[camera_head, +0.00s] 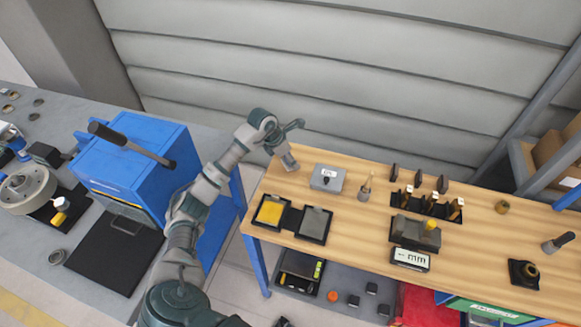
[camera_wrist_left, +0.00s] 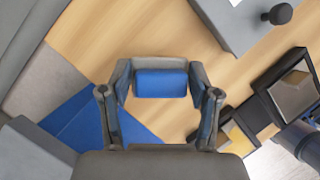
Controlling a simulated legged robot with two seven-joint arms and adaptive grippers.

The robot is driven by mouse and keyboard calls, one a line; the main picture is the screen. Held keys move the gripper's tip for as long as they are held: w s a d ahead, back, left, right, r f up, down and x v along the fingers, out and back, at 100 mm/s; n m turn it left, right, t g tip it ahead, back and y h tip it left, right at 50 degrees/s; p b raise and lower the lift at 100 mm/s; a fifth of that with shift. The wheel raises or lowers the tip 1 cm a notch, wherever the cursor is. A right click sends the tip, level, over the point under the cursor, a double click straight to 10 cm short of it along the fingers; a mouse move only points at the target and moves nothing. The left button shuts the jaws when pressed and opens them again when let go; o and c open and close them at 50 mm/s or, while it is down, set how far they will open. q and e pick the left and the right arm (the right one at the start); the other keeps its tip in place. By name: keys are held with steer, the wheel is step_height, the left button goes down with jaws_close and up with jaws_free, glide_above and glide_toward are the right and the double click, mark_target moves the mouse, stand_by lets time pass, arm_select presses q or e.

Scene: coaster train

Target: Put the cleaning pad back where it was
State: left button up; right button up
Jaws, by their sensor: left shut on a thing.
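My left gripper (camera_head: 289,162) reaches down over the back left corner of the wooden table (camera_head: 380,205). In the left wrist view, the left gripper (camera_wrist_left: 160,88) is shut on a blue block (camera_wrist_left: 160,84), which may be the cleaning pad. In the head view I cannot make this block out. A double black tray stands near the table's left edge. Its left part holds a yellow pad (camera_head: 270,212), its right part a grey pad (camera_head: 315,222). The grey pad (camera_wrist_left: 295,93) also shows at the right in the left wrist view. My right gripper is not in view.
A grey box with a black knob (camera_head: 327,178) stands right of the gripper. A brush (camera_head: 365,188), a black tool rack (camera_head: 427,205) and an "mm" display (camera_head: 410,259) are further right. A blue machine (camera_head: 140,165) stands left. Bare wood lies between gripper and tray.

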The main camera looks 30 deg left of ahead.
mark_target(285, 162)
arm_select(q)
steer(key=shift+a+f, duration=0.2)
steer(key=shift+f, duration=0.25)
steer(key=f, duration=0.2)
steer(key=shift+s+a+f, duration=0.1)
steer(key=shift+a+f, duration=0.15)
steer(key=shift+f, duration=0.05)
steer(key=shift+d+f, duration=0.1)
steer(key=shift+f, duration=0.3)
steer(key=shift+d, duration=0.4)
steer(key=o, duration=1)
steer(key=shift+c, duration=0.2)
steer(key=shift+o, duration=0.8)
steer(key=shift+a, duration=0.25)
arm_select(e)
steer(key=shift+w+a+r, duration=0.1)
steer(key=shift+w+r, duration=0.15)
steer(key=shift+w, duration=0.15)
arm_select(q)
steer(key=shift+a, duration=0.1)
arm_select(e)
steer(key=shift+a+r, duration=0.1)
